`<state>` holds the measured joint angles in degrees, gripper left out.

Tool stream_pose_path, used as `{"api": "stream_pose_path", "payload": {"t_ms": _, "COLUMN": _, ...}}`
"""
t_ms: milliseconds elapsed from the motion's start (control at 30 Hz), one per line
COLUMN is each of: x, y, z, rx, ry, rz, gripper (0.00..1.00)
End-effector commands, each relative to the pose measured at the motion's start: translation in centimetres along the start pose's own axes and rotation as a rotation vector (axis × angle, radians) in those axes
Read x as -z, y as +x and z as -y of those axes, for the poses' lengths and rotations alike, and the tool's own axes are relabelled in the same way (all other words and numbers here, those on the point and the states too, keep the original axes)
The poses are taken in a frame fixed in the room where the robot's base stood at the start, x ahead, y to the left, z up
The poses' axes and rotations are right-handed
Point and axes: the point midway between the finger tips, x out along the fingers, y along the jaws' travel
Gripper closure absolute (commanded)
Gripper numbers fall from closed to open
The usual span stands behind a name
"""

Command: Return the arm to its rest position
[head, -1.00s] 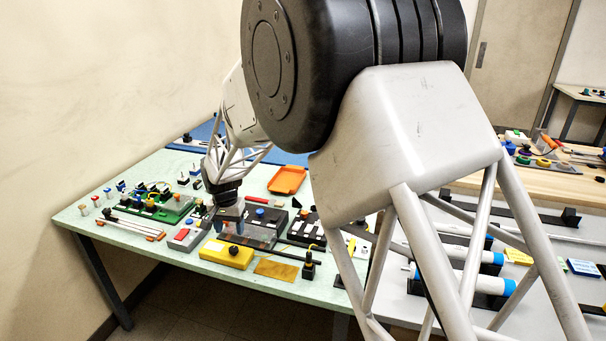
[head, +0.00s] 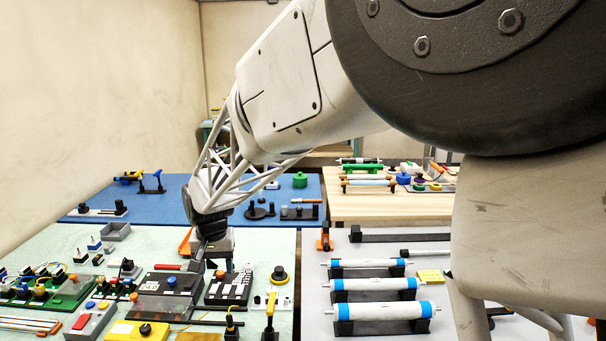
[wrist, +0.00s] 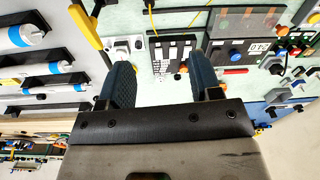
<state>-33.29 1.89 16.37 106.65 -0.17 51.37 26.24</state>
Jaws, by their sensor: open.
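My gripper (wrist: 160,88) shows in the wrist view with its two dark blue fingers spread apart and nothing between them. Through the gap I see the pale green table top and a black block with white strips (wrist: 172,55). In the head view my gripper (head: 217,262) hangs from my arm above the pale green table (head: 60,244), near the black block with white strips (head: 228,288). In the head view its fingertips are small and partly lost against the dark parts behind them. My own arm fills much of the upper right of the head view.
White rollers with blue ends (head: 378,311) lie on black supports on the grey table at right. A blue table (head: 160,206) and a wooden table (head: 385,208) stand behind. Upright yellow-handled parts (head: 270,308) stand at the green table's front. A wall borders the left.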

Motion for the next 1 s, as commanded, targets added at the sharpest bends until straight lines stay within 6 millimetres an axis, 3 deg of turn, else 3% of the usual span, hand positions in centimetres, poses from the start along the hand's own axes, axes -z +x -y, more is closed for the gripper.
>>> {"api": "stream_pose_path", "payload": {"t_ms": 100, "x": -1.3, "y": -2.0, "z": -4.0, "rx": 0.002, "ry": 0.014, "rz": -0.013, "gripper": 0.42}}
{"api": "stream_pose_path", "payload": {"t_ms": 500, "x": -7.2, "y": -7.0, "z": -15.4, "rx": 0.003, "ry": 0.047, "rz": -0.054, "gripper": 0.42}}
{"api": "stream_pose_path", "payload": {"t_ms": 1000, "x": -17.6, "y": -10.4, "z": -26.5, "rx": -0.01, "ry": 0.088, "rz": -0.106, "gripper": 0.42}}
